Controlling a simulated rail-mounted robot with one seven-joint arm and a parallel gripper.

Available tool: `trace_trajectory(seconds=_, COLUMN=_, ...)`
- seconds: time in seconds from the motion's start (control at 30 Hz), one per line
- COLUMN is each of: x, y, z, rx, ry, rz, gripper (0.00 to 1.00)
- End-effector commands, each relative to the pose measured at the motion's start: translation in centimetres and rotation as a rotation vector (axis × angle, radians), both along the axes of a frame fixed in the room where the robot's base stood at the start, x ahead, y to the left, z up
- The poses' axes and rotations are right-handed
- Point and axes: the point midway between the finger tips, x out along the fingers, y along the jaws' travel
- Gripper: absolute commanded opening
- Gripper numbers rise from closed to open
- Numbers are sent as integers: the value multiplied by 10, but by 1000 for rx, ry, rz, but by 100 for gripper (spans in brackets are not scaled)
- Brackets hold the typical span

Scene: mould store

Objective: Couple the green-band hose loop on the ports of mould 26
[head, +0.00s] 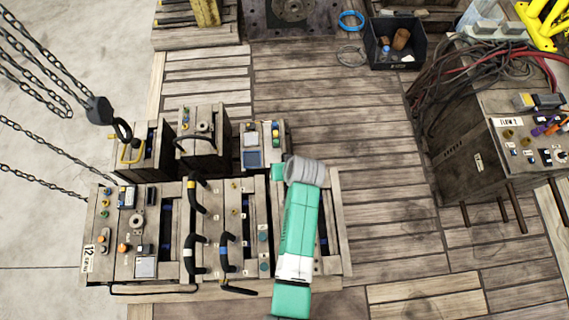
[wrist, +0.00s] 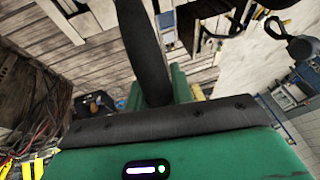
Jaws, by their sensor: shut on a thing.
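A large mould (head: 155,197) with plate number 12 lies on the pallet at left in the head view. On its right part are black hose loops, one with a yellow band (head: 191,185), one with a white band (head: 188,252) and one with a blue band (head: 222,250). In the wrist view my gripper (wrist: 165,120) shows its green housing and dark bar; its fingertips are hidden. A thick black hose-like piece (wrist: 142,45) rises from behind the bar, and my gripper is shut on it. No green band or number 26 is readable.
Smaller moulds (head: 203,145) stand behind the big one. Chains with a hook (head: 101,110) hang at left. A control cabinet (head: 480,135) with cables stands at right, a black crate (head: 397,42) at the back. The plank floor between is clear.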

Motion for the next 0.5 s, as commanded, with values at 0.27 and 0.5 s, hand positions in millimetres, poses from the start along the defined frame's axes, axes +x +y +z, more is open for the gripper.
trace_trajectory(seconds=0.27, x=1, y=0, z=-42, rx=0, ry=-2, rz=0, gripper=0)
trace_trajectory(seconds=0.5, x=0, y=0, z=-62, rx=0, ry=-1, rz=0, gripper=0)
